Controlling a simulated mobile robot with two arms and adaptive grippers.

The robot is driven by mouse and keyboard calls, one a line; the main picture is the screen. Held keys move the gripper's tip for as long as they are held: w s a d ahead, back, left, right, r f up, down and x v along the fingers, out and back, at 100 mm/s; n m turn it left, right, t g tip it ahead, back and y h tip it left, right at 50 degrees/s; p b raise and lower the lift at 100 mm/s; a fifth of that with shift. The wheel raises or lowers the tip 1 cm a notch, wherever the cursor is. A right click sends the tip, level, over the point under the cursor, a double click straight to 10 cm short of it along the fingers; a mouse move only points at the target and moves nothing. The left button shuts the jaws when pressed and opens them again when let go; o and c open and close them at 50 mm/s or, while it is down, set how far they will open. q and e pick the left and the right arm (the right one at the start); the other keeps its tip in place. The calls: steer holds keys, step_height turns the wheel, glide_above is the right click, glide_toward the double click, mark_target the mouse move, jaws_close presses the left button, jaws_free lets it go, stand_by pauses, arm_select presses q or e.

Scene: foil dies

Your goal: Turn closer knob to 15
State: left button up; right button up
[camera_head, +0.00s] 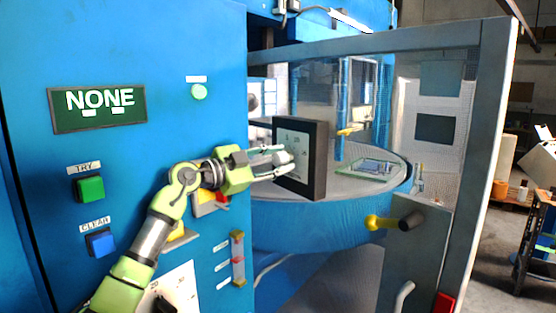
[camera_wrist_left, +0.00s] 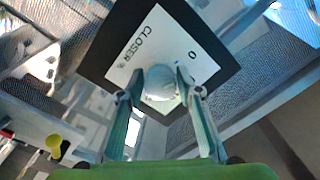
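The closer knob (camera_wrist_left: 160,82) is a round pale grey knob on a white plate with a black frame (camera_wrist_left: 215,33). In the left wrist view the plate reads CLOSER and a 0 shows on it. In the head view the black-framed panel (camera_head: 317,165) stands upright by the round blue machine, with small marks on its face. My left gripper (camera_head: 275,161) reaches it from the left. Its two fingers (camera_wrist_left: 160,78) lie on either side of the knob and appear to touch it. The fingers hide part of the plate. My right gripper is not in view.
A blue cabinet on the left carries a NONE display (camera_head: 98,107), a green button (camera_head: 90,188) and a blue button (camera_head: 101,243). A mesh door with a grey frame (camera_head: 487,130) stands open on the right. A yellow-and-dark handle (camera_head: 385,223) juts out below the panel.

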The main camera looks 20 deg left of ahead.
arm_select(q)
steer(key=c, duration=0.5)
